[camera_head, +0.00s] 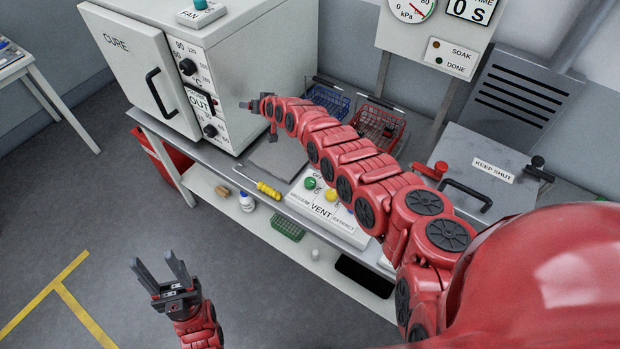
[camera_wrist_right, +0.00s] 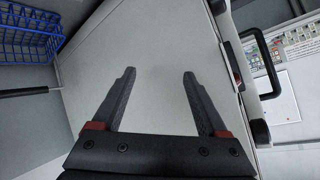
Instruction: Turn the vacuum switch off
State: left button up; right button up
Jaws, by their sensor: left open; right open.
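The vent box (camera_head: 327,218) lies on the bench, with the labels VACUUM, VENT and EXTRACT on its front. A green knob (camera_head: 310,183) sits above VACUUM, beside an OFF mark; its exact setting is too small to tell. A yellow knob (camera_head: 331,195) is to its right. My right arm hides part of the box's back and right side. My right gripper (camera_head: 246,105) is beyond the box, beside the oven, and is open and empty in the wrist view (camera_wrist_right: 158,95). My left gripper (camera_head: 173,270) is open and empty over the floor, left of the bench.
The CURE oven (camera_head: 225,60) stands at the bench's left end; its pale side fills much of the wrist view. A screwdriver (camera_head: 258,184) lies left of the box. Blue (camera_head: 328,100) and red (camera_head: 377,124) wire baskets stand behind my right arm. A KEEP SHUT lidded box (camera_head: 470,155) is at right.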

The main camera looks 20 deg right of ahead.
jog(key=s+d+n+g, duration=0.2)
jog(key=s+g, duration=0.3)
jog(key=s, duration=0.2)
jog(key=r+g+h, duration=0.1)
jog(key=g+h, duration=0.3)
jog(key=g, duration=0.2)
send_over(310, 180)
notch_tip(310, 180, down, 11)
jog(key=shift+s+a+r, duration=0.1)
jog(key=shift+s, duration=0.05)
notch_tip(310, 180, down, 5)
jog(key=shift+f, duration=0.75)
grip_shut()
